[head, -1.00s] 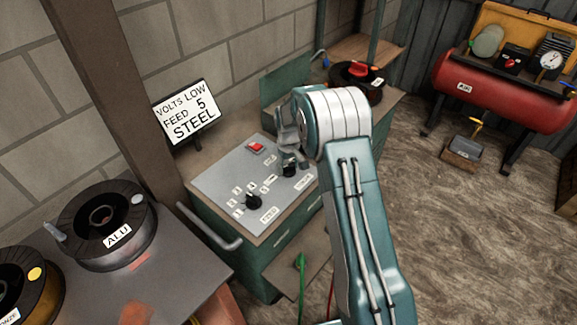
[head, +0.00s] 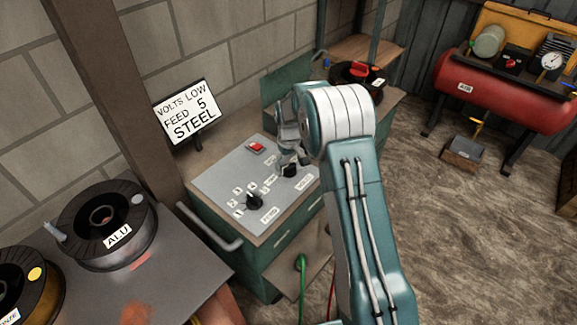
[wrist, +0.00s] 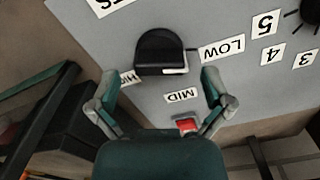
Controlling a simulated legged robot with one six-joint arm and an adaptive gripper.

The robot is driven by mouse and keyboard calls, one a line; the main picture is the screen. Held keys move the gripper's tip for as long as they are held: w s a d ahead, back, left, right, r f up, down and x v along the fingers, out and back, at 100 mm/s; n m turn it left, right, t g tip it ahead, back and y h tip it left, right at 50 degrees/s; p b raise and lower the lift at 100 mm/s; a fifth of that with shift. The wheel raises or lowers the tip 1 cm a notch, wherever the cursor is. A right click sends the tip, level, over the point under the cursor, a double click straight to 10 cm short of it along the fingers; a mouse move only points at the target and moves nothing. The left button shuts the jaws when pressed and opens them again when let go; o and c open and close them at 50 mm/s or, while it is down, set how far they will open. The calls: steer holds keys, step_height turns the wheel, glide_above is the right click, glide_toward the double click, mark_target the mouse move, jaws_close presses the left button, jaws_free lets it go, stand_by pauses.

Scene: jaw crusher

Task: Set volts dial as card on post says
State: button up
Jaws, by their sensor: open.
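The volts dial (head: 290,170) is a black knob on the grey panel, under my gripper (head: 291,156) in the head view. In the wrist view the volts dial (wrist: 160,48) lies just beyond my open fingertips (wrist: 158,78), which are spread to either side with nothing between them. A white mark shows on the dial's lower edge there; I cannot tell exactly which label it points to. The LOW label (wrist: 222,47) is right of the dial, MID (wrist: 181,95) below it, and a partly hidden HIGH label (wrist: 128,77) lower left. The card (head: 187,111) reads VOLTS LOW, FEED 5, STEEL.
The feed dial (head: 254,202) with number labels is on the same panel. A red switch (head: 256,147) sits at the panel's back. A grey handle bar (head: 215,233) is at the cabinet's left side. An ALU spool (head: 105,222) stands on the left table.

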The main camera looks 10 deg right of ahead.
mark_target(289, 165)
step_height(289, 165, up, 10)
stand_by(0.3)
steer(key=shift+r, duration=0.1)
steer(key=s+r+m+t, duration=0.2)
steer(key=s+r+t, duration=0.1)
steer(key=s+r, duration=1.25)
steer(key=s+r+m+t, duration=0.1)
steer(key=s+t, duration=0.1)
steer(key=s, duration=1.8)
steer(key=shift+s+r+m+t, duration=0.3)
steer(key=shift+r, duration=0.1)
